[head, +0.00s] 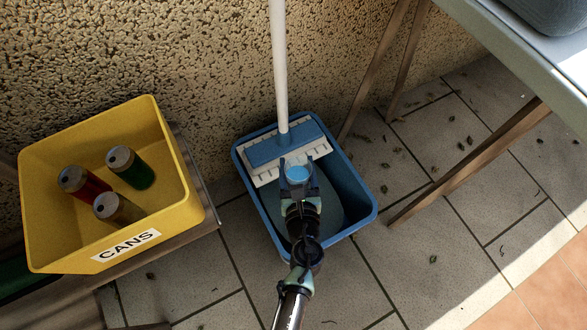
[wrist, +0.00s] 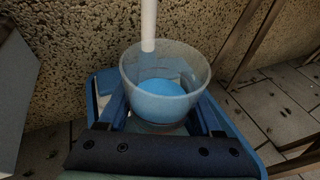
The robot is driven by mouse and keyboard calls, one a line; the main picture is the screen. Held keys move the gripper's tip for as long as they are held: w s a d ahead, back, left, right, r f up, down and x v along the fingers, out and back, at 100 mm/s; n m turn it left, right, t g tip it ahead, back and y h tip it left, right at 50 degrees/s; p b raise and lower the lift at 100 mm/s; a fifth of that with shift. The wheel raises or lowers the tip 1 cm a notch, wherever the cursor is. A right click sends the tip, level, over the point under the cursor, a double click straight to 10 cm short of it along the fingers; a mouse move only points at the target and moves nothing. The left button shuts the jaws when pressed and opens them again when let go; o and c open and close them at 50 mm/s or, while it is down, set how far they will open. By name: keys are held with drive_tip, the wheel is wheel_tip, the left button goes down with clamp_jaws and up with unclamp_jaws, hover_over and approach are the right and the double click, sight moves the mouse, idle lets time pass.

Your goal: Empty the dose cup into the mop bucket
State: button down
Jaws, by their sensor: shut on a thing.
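The dose cup (wrist: 165,84) is clear and holds blue liquid; it stands roughly upright in the wrist view. In the head view the cup (head: 298,174) is above the mop bucket. My gripper (head: 300,192) is shut on the cup, with a finger on each side of it in the wrist view. The blue mop bucket (head: 363,205) stands on the floor by the wall, with pale liquid or a pale bottom showing inside. My gripper and arm hide part of its inside.
A mop (head: 281,80) with a white handle and flat blue-and-white head rests in the bucket's far side, close behind the cup. A yellow bin (head: 48,215) marked CANS holds three cans at left. A table (head: 500,40) with wooden legs stands at right.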

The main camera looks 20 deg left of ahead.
sight(293, 172)
drive_tip(key=f+b, duration=0.1)
drive_tip(key=a+f, duration=0.1)
drive_tip(key=f, duration=0.1)
drive_tip(key=shift+w+f+b, duration=0.15)
drive_tip(key=shift+f+b, duration=0.15)
drive_tip(key=shift+b, duration=0.1)
drive_tip(key=shift+r, duration=0.1)
drive_tip(key=shift+a+f+y+b, duration=0.1)
drive_tip(key=shift+f+y+b, duration=0.1)
drive_tip(key=shift+y+b, duration=0.3)
drive_tip(key=shift+a+f+m+y+b, duration=0.1)
drive_tip(key=shift+a+m+y+b, duration=0.3)
drive_tip(key=shift+b, duration=0.55)
drive_tip(key=r+m+t+b, duration=0.1)
drive_tip(key=m+t+b, duration=0.1)
drive_tip(key=m+b, duration=0.3)
drive_tip(key=r+m+t+b, duration=0.2)
drive_tip(key=m+t+b, duration=0.1)
drive_tip(key=m+b, duration=0.3)
drive_tip(key=r+m+t+b, duration=0.2)
drive_tip(key=m+t+b, duration=0.1)
drive_tip(key=m+b, duration=0.3)
drive_tip(key=shift+d+m+y, duration=0.3)
drive_tip(key=shift+m, duration=0.3)
drive_tip(key=shift+d+r+m+t+h+b, duration=0.25)
drive_tip(key=shift+r+m+h+b, duration=0.2)
drive_tip(key=shift+m, duration=0.45)
drive_tip(key=shift+d+r+m+t+h+b, duration=0.15)
drive_tip(key=shift+r+m+t+h+b, duration=0.3)
drive_tip(key=shift+m, duration=0.45)
